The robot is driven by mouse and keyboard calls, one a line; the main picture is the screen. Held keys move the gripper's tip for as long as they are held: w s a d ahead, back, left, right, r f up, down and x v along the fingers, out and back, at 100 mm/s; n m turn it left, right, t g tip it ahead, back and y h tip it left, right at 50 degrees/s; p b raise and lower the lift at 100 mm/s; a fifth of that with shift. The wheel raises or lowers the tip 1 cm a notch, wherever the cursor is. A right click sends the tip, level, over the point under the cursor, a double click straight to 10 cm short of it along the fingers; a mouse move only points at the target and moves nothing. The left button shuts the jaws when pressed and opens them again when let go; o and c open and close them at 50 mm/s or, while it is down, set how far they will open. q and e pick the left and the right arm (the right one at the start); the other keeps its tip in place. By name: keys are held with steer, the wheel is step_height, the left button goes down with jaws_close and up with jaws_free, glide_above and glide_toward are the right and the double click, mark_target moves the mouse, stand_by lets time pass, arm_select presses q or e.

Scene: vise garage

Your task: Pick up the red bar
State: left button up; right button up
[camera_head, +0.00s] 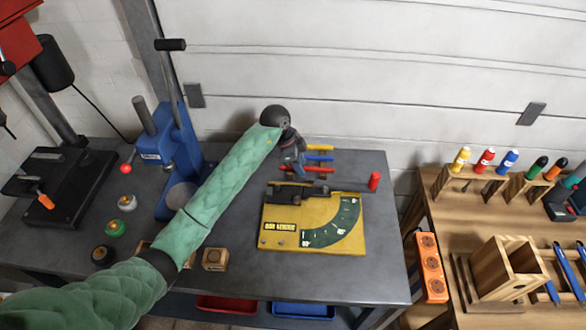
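A red bar (319,170) lies at the back of the grey workbench (379,262), nearest to me in a row with a blue bar (320,158) and a yellow bar (320,147). My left arm in a green sleeve reaches across from the lower left. My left gripper (299,168) points down at the left ends of the bars, beside or over the red one. Its fingers are small and dark, so I cannot tell whether they are open or touch a bar. The bars' left ends are partly hidden. My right gripper is not in view.
A yellow bar bender (282,238) with a green scale sits in front of the bars. A blue press (165,150) stands left of my arm. A wooden table (461,215) with tools is at the right.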

arm_select(q)
steer(key=shift+f, duration=0.3)
stand_by(0.4)
jaws_close()
